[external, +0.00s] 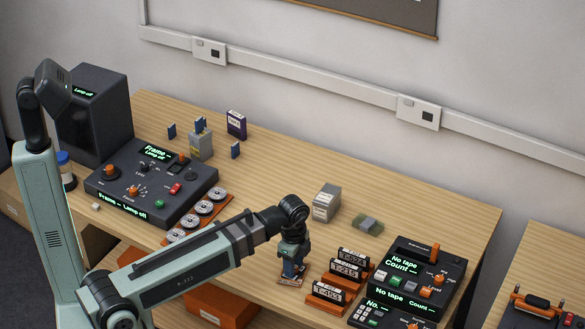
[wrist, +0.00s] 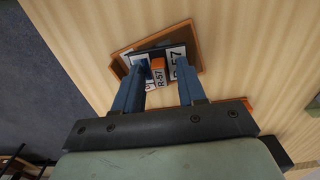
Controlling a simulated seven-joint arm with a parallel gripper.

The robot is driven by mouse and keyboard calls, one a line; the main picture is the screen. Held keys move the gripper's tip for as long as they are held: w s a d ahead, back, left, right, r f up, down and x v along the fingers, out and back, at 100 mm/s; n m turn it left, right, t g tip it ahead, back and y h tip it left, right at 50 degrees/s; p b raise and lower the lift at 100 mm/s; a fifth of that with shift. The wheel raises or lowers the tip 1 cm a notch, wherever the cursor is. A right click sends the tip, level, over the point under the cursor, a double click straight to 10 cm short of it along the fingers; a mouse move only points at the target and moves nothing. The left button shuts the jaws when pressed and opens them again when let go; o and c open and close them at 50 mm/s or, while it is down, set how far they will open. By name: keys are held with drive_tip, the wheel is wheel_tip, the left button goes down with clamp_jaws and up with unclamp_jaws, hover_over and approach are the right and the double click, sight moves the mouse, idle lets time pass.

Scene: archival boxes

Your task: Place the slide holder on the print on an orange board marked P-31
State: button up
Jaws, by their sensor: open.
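My gripper (external: 293,272) is low over the front part of the wooden table. In the wrist view my gripper's blue fingers (wrist: 160,70) are open, on either side of a small orange block with a white label that seems to read R-57 (wrist: 158,73). The block sits over an orange-brown board (wrist: 122,55) carrying a dark-edged print and a white R-57 label (wrist: 180,66). Whether the fingers touch the block is unclear. I cannot make out a P-31 mark, nor tell for certain which thing is the slide holder.
Right of my gripper stand several black label blocks on orange bases (external: 328,293) and a black console (external: 415,278). Behind are a grey box (external: 326,203) and a greenish flat piece (external: 367,225). A control panel (external: 150,185) stands left. The table's back middle is clear.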

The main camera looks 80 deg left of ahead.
wheel_tip(320, 180, up, 12)
drive_tip(key=shift+r, duration=0.15)
idle(0.7)
